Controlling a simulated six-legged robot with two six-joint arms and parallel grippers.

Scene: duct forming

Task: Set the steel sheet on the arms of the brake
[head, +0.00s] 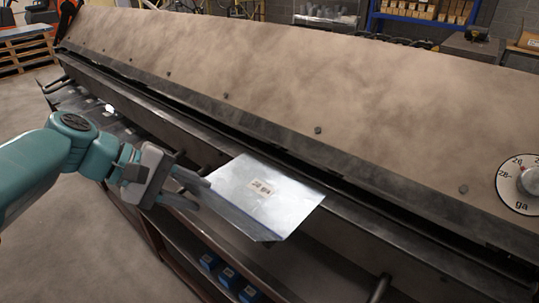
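The steel sheet (240,187), a shiny rectangle with a small gauge label, lies across the front edge of the brake (270,90), tilted toward me. Its far edge is by the long dark slot and its near corner hangs over the front. I cannot tell which supports it touches underneath. My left gripper (204,197) is at the sheet's left edge, its two fingers spread apart with a visible gap. The upper fingertip meets or overlaps the sheet's edge. My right gripper is not in view.
Dark bars, possibly the brake's arms, stick out along its front, one at the lower right (380,287). A gauge dial (528,181) sits at the right. Blue boxes (229,277) stand on a shelf below. Wooden pallets (27,50) and open floor lie to the left.

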